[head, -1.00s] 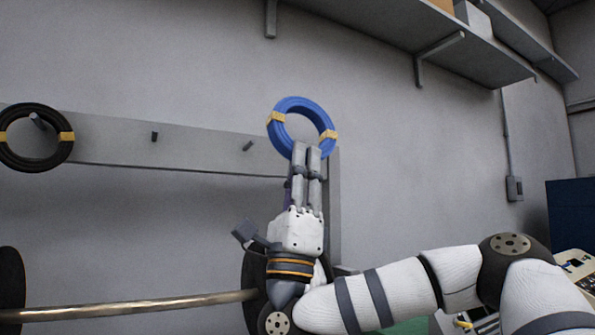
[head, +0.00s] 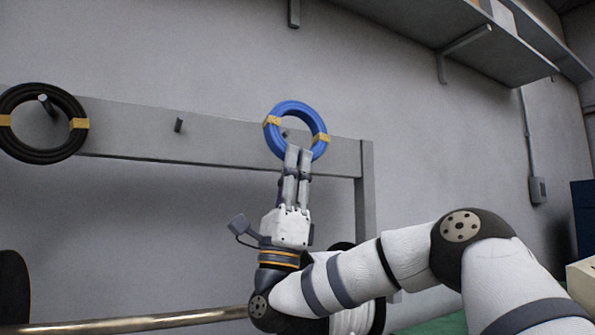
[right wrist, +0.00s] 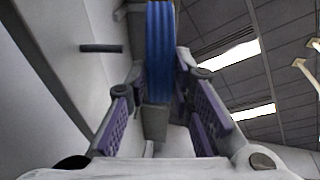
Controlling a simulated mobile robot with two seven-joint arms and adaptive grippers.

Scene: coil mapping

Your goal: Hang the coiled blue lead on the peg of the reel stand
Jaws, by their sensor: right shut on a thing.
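The coiled blue lead (head: 300,107) is a ring with yellow bands, held upright in front of the grey beam of the reel stand (head: 225,142). My right gripper (head: 298,157) is shut on its lower edge. A peg (head: 285,132) of the stand shows through the ring's opening in the head view. In the right wrist view, the blue lead (right wrist: 159,50) is between the fingers (right wrist: 158,110). There the peg (right wrist: 100,48) points at it from the left, with a gap between peg tip and ring. My left gripper is not in view.
A black coil (head: 68,145) hangs on the stand's left peg, and a middle peg (head: 178,125) is bare. The stand's right post (head: 365,195) is close to my right arm. A brass bar (head: 130,324) runs below. A shelf (head: 470,35) overhangs at upper right.

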